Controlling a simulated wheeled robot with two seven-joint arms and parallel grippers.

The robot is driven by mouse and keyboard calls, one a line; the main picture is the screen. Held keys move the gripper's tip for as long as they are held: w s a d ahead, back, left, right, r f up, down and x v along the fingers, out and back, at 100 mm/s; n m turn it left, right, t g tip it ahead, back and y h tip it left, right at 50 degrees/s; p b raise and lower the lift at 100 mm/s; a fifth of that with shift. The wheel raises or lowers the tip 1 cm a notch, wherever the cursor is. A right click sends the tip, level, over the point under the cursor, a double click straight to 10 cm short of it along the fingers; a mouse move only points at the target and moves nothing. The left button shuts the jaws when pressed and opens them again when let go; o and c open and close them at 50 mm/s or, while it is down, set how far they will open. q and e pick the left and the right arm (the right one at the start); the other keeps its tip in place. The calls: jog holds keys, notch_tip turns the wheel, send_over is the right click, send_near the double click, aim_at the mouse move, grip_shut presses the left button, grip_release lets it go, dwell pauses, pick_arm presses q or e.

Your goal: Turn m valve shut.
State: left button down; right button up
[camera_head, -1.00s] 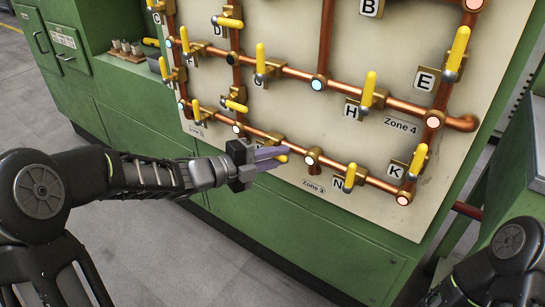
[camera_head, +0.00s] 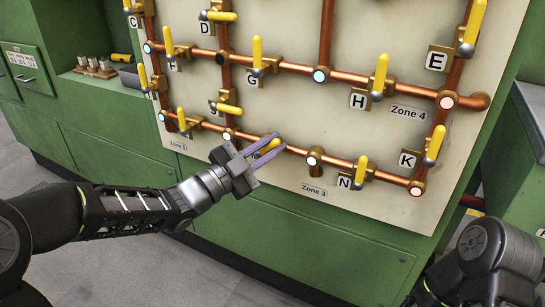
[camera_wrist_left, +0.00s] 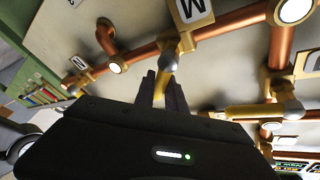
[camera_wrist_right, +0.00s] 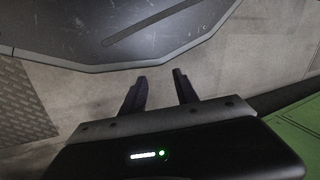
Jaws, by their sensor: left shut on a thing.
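The M valve shows in the left wrist view by its M label plate (camera_wrist_left: 192,10), its brass body on a copper pipe and its silver pivot (camera_wrist_left: 168,60). My left gripper (camera_head: 270,144) is shut on its yellow handle (camera_head: 269,147) on the lower pipe in the head view. The fingers lie on either side of the handle and point up and right, and they partly hide it. In the left wrist view the left fingers (camera_wrist_left: 163,86) straddle the handle below the pivot. My right gripper (camera_wrist_right: 160,90) is open and empty over the grey floor.
Neighbouring yellow valve handles stand close: N (camera_head: 361,168) to the right, one just above left (camera_head: 228,108), and G (camera_head: 257,55) above. A round pipe fitting (camera_head: 314,158) sits right of the left gripper. The green cabinet front (camera_head: 280,215) below the board is clear.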

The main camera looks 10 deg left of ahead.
pick_arm(q)
jog(key=n+t+b, duration=0.1)
jog(key=n, duration=0.1)
jog(key=a+n+t+b, duration=0.1)
jog(key=n, duration=0.1)
jog(key=shift+w+a+b, duration=0.1)
jog(key=shift+w+b, duration=0.1)
jog(key=shift+b, duration=0.15)
jog(key=shift+w+a+r+n+t+y+b, duration=0.1)
jog(key=shift+a+n+t+y+b, duration=0.3)
jog(key=shift+n, duration=0.7)
jog(key=shift+w+a+r+n+t+y+b, duration=0.2)
jog(key=shift+n+t+b, duration=0.35)
jog(key=shift+n, duration=0.55)
jog(key=shift+w+a+r+n+t+y+b, duration=0.15)
jog(key=shift+n+t+y+b, duration=0.35)
jog(key=shift+n, duration=0.6)
jog(key=shift+s, duration=0.1)
jog(key=c, duration=1.4)
grip_release()
jog(key=shift+s, duration=0.1)
jog(key=v, duration=0.7)
jog(key=shift+s+a+f+p, duration=0.15)
jog(key=shift+s+a+p, duration=0.05)
jog(key=shift+a+p, duration=0.1)
